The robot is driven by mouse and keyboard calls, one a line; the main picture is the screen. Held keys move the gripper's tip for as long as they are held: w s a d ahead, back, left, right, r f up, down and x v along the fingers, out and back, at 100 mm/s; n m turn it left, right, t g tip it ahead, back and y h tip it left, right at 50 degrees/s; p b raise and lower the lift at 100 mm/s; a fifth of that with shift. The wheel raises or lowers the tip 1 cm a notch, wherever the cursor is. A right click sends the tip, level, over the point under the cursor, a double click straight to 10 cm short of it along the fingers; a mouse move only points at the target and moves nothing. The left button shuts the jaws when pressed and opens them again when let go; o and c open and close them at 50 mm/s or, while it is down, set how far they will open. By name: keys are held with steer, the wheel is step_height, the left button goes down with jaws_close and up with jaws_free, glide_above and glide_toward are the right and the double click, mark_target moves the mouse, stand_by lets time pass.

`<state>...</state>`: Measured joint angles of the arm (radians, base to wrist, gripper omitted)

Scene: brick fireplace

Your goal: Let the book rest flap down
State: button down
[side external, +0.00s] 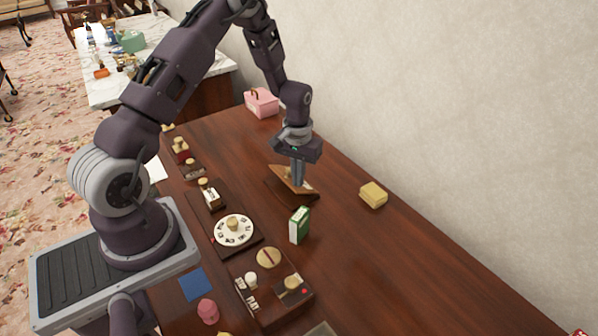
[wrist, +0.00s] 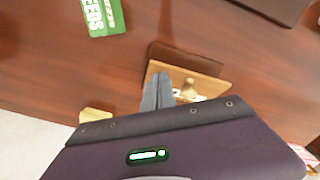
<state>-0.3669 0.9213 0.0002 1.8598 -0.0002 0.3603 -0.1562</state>
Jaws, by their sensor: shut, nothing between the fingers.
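The book rest has a dark brown wooden base (side external: 306,195) lying on the table and a lighter wooden flap (side external: 283,176) that stands tilted up from it. In the wrist view the base (wrist: 185,55) lies beyond the flap (wrist: 210,82), which carries a pale knob (wrist: 189,88). My gripper (side external: 298,184) is shut and empty, pointing down right at the flap. In the wrist view its fingertips (wrist: 158,78) are beside the flap's left end. I cannot tell whether they touch it. The fingers hide part of the flap.
A green seed packet (side external: 299,225) stands near the book rest. A yellow block (side external: 373,194) lies by the wall and a pink box (side external: 261,102) is at the far end. Several small devices, including a white dial (side external: 234,231), line the left edge.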

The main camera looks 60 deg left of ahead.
mark_target(293, 189)
steer(key=shift+s+f, duration=0.1)
stand_by(0.3)
steer(key=shift+s+f, duration=0.35)
steer(key=shift+f, duration=0.15)
steer(key=shift+s+f, duration=0.15)
steer(key=shift+f, duration=0.15)
steer(key=shift+s+f, duration=0.15)
steer(key=shift+f, duration=0.35)
stand_by(0.5)
steer(key=shift+s+f, duration=0.15)
steer(key=shift+f, duration=0.45)
steer(key=shift+r, duration=4.5)
